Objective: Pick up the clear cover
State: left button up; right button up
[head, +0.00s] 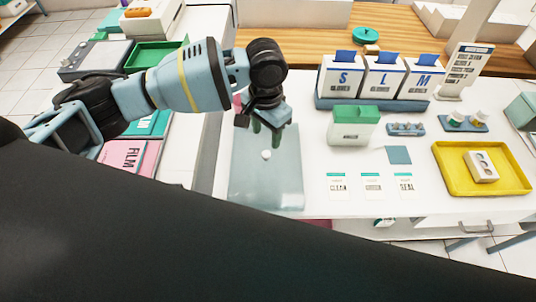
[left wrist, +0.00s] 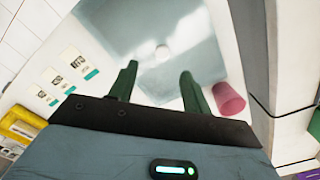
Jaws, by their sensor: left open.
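The clear cover (head: 266,185) is a pale blue, see-through box-like piece with a small white knob (head: 266,155) on top. It stands on the white counter, left of the middle. My left gripper (head: 266,138) is above the far part of the cover, with its green fingers pointing down and apart, holding nothing. In the left wrist view the cover (left wrist: 115,25) lies beyond the open fingers (left wrist: 158,72). The knob (left wrist: 162,52) shows just past the gap between the fingertips. I cannot tell the exact height between fingertips and knob. My right gripper is not in view.
A pink cylinder (left wrist: 229,99) stands close beside a finger in the left wrist view. Right of the cover are several label cards (head: 371,186), a green-topped box (head: 353,127), glove boxes (head: 382,78) and a yellow tray (head: 446,180). A dark shape blocks the lower head view.

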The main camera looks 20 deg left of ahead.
aim_at(266, 153)
pick_arm(q)
jog(key=shift+s+f, duration=0.2)
jog(key=shift+f, duration=1)
jog(key=shift+w+f, duration=0.15)
jog(key=f, duration=0.5)
jog(key=shift+w+a+b, duration=0.15)
jog(key=shift+w+b, duration=0.1)
jog(key=shift+b, duration=0.05)
grip_shut()
